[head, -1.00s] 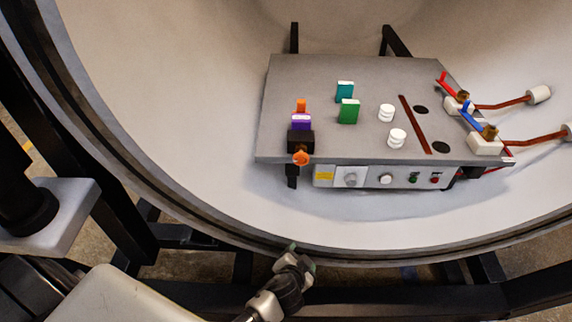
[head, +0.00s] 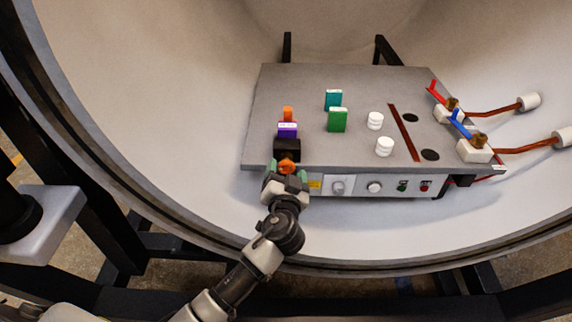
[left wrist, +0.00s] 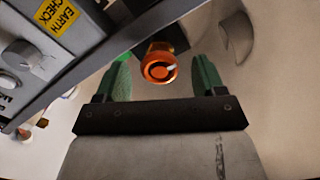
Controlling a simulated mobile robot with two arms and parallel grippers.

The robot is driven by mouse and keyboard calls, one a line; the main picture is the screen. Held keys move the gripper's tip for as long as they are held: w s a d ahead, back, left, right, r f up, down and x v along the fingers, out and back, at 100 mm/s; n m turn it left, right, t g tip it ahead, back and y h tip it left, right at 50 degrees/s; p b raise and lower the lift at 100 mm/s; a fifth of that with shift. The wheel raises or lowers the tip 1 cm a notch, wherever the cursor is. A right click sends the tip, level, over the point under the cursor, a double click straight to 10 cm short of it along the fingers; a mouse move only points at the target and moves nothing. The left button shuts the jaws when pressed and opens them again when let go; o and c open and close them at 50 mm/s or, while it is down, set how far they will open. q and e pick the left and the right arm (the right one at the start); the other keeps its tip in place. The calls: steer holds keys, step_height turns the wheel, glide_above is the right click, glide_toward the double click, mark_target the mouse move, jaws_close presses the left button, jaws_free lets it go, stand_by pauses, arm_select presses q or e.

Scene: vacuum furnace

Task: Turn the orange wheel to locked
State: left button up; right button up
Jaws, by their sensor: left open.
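The orange wheel (head: 287,167) sits on the front of a black block (head: 287,149) at the front left edge of the grey table. In the left wrist view the orange wheel (left wrist: 158,66) shows end-on, between and just beyond the fingertips. My left gripper (head: 287,172) is open with its green-tipped fingers on either side of the wheel; the gap to each finger still shows in the left wrist view (left wrist: 160,78). I cannot tell a locked mark on the wheel. My right gripper is not in view.
The grey table (head: 350,85) stands inside a large pale round chamber. A control panel (head: 355,186) with knobs and buttons runs under its front edge. Purple (head: 287,130), green (head: 337,120) and teal (head: 333,99) blocks and white round pieces (head: 375,121) stand on top.

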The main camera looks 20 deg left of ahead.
arm_select(q)
steer(key=shift+x, duration=1.15)
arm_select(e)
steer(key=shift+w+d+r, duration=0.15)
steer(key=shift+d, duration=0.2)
arm_select(q)
steer(key=c, duration=0.9)
steer(key=shift+c, duration=0.2)
